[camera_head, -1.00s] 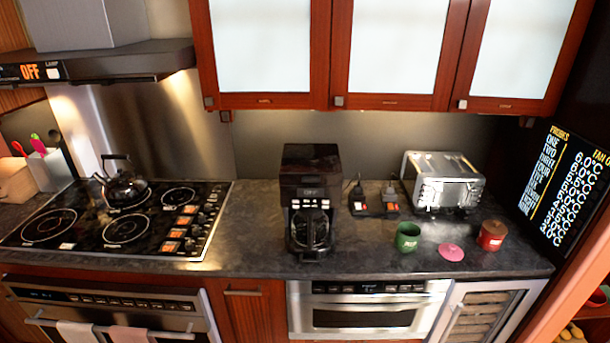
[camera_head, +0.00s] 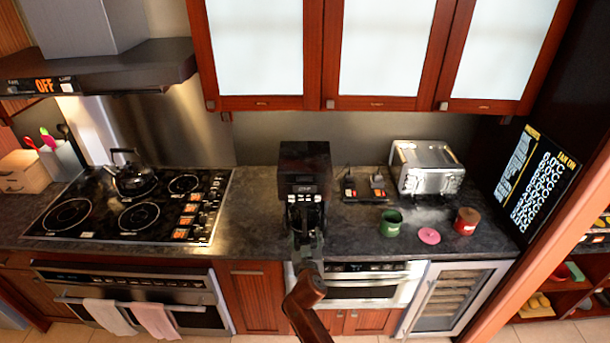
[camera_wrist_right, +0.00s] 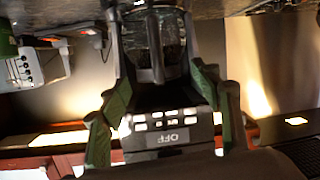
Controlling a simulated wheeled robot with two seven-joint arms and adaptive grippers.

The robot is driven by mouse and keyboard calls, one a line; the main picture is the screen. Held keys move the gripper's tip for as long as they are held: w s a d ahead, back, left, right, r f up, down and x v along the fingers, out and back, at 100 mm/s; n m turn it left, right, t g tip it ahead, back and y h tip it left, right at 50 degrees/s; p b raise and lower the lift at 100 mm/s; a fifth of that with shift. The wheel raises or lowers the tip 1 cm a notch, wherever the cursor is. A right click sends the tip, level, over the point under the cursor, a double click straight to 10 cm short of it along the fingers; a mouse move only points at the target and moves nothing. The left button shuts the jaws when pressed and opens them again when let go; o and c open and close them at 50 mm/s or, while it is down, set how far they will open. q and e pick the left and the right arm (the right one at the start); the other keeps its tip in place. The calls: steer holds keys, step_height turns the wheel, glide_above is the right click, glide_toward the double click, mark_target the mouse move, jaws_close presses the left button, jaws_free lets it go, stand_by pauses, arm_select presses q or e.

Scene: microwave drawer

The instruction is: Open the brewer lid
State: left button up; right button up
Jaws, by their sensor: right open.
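The black coffee brewer (camera_head: 304,160) stands upright on the dark counter, and its flat lid top looks closed. My right gripper (camera_head: 306,222) is in front of the brewer's lower front and hides part of the carafe. Its green-sided fingers are spread open in the right wrist view (camera_wrist_right: 161,88), with the brewer showing between them. I cannot tell whether they touch it. My left gripper is not in view.
To the right are a toaster (camera_head: 427,167), a green mug (camera_head: 390,223), a pink disc (camera_head: 429,236) and a red canister (camera_head: 466,221). A stove with a kettle (camera_head: 130,178) is at left. Cabinets (camera_head: 380,55) overhang the back. The counter left of the brewer is clear.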

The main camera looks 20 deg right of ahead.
mark_target(304, 181)
step_height(304, 181, up, 18)
steer(key=m+t+h+p, duration=0.2)
steer(key=x, duration=0.2)
steer(key=p+x, duration=0.1)
steer(key=x, duration=0.4)
steer(key=shift+w+a+r, duration=0.1)
steer(key=shift+r, duration=0.25)
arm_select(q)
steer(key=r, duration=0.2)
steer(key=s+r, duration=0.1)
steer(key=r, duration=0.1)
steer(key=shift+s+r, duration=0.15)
arm_select(e)
steer(key=shift+c, duration=0.7)
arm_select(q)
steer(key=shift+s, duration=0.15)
arm_select(e)
jaws_close()
